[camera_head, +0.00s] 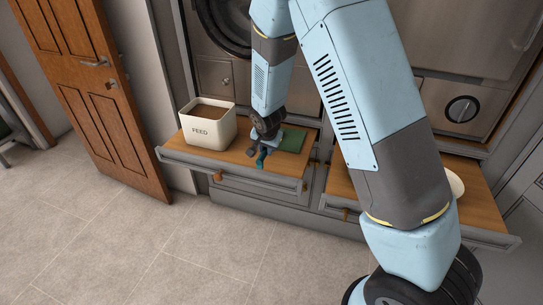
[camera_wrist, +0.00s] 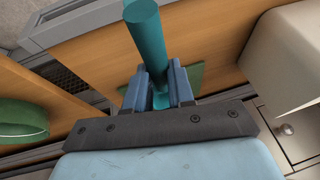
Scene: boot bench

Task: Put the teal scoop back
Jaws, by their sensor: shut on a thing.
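My gripper (camera_head: 262,148) is low over the left pull-out wooden shelf and shut on the teal scoop (camera_head: 262,160). In the wrist view the scoop's round teal handle (camera_wrist: 146,38) rises between the two fingers of my gripper (camera_wrist: 158,92). The scoop's lower end is mostly hidden by the fingers. A flat green mat (camera_head: 293,141) lies on the shelf just right of my gripper, and part of it shows behind the fingers in the wrist view (camera_wrist: 194,77). I cannot tell whether the scoop touches the shelf or mat.
A cream bin marked FEED (camera_head: 205,137), filled with brown feed, stands at the shelf's left. A second wooden shelf (camera_head: 484,208) is pulled out at right, partly behind my arm, with a pale rounded thing (camera_head: 455,184) on it. A wooden door (camera_head: 100,130) stands open at left.

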